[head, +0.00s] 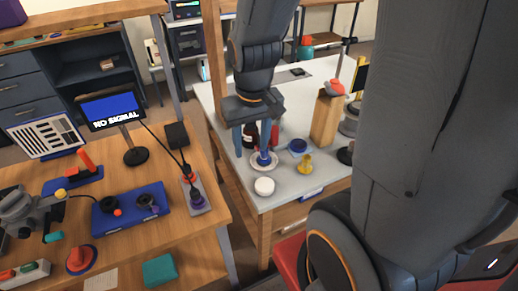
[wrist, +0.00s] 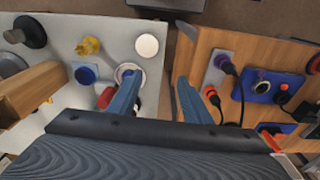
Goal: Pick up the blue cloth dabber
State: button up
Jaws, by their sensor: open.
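A small upright blue object that looks like the blue cloth dabber (head: 264,155) stands in a white round dish (head: 264,166) near the front of the grey-white table. The dish also shows in the wrist view (wrist: 125,69), where a finger covers much of it and the dabber is hard to make out. My gripper (head: 257,148) is open and points down close to the dabber. In the wrist view my gripper (wrist: 158,80) has its left finger over the dish and its right finger over the wooden bench edge. I see nothing held.
A blue round piece (head: 298,146), a yellow piece (head: 305,164) and a white disc (head: 264,186) lie close by. Dark and red items stand behind the dish. A tall tan block (head: 326,118) stands to the right. The wooden bench (head: 215,225) is left, across a gap.

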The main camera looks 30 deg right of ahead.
aim_at(264, 155)
jog(key=w+d+f+m, duration=0.1)
jog(key=w+d+f, duration=0.1)
jog(key=w+d, duration=0.1)
jog(key=w+d+f+m, duration=0.1)
jog(key=w+d+f, duration=0.2)
jog(key=w+d+f+g, duration=0.1)
jog(key=w+d+f, duration=0.1)
jog(key=w, duration=0.2)
jog(key=shift+d+f+m, duration=0.25)
jog(key=shift+d+m, duration=0.15)
jog(key=shift+w+d+f, duration=0.15)
jog(key=shift+d+f, duration=0.05)
jog(key=shift+f, duration=0.05)
jog(key=shift+f+p, duration=0.45)
jog(key=shift+f, duration=0.85)
jog(key=f, duration=0.1)
jog(key=f+p, duration=0.1)
jog(key=f, duration=0.1)
jog(key=shift+s+a+f+p, duration=0.2)
jog(key=shift+s+f+p, duration=0.05)
jog(key=shift+p, duration=0.15)
jog(key=shift+f, duration=0.8)
jog(key=c, duration=0.7)
